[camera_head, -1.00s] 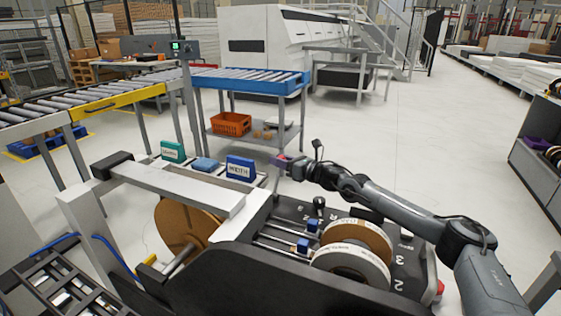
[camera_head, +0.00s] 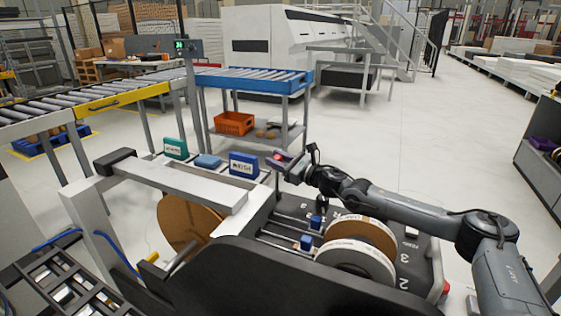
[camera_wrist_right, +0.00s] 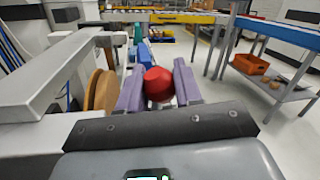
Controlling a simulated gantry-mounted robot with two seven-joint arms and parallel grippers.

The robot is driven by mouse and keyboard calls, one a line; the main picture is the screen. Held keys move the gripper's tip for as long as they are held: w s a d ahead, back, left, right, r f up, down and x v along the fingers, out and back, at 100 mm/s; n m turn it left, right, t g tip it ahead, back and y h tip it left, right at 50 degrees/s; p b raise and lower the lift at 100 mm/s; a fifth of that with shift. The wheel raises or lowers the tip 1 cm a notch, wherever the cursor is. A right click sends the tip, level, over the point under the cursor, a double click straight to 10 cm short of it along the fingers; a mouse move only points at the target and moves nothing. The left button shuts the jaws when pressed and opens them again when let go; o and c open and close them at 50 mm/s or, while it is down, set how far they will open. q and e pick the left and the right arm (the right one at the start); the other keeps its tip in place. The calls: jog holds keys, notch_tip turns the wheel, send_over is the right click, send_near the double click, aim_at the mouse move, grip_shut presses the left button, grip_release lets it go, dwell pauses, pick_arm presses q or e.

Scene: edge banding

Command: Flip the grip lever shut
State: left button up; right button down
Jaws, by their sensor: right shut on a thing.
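The grip lever is a thin upright rod with a red knob (camera_head: 277,156) on top, at the back edge of the edge-banding machine. My right gripper (camera_head: 275,160), with purple fingers, is shut around this knob. The right wrist view shows the red knob (camera_wrist_right: 157,84) between the two purple fingers of my right gripper (camera_wrist_right: 158,76). Most of the lever's rod and its pivot are hidden by the gripper and the machine in these views. My left gripper is in neither view.
Two white-and-brown tape rolls (camera_head: 355,263) sit on the machine's dark numbered deck beneath my right arm. Green and blue boxes (camera_head: 243,165) stand left of the gripper. A brown roll (camera_head: 185,222) hangs under the grey beam (camera_head: 172,181). A blue-framed roller cart (camera_head: 252,81) stands behind.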

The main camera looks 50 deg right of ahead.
jog(key=shift+s+a+n+b, duration=0.15)
jog(key=shift+a+n+b, duration=0.2)
jog(key=shift+a+n, duration=0.25)
jog(key=shift+s+a+n+b, duration=0.15)
jog(key=shift+a+n+b, duration=0.15)
jog(key=shift+a+n, duration=0.3)
jog(key=c, duration=0.8)
grip_release()
jog(key=shift+s+d+f+p, duration=0.15)
jog(key=shift+s+p, duration=0.5)
jog(key=shift+s, duration=1.15)
jog(key=shift+s+d+f+p, duration=0.15)
jog(key=shift+s+p, duration=0.45)
jog(key=shift+s, duration=1.15)
jog(key=shift+s+f+p, duration=0.25)
jog(key=shift+s+p, duration=0.4)
jog(key=shift+s, duration=1.15)
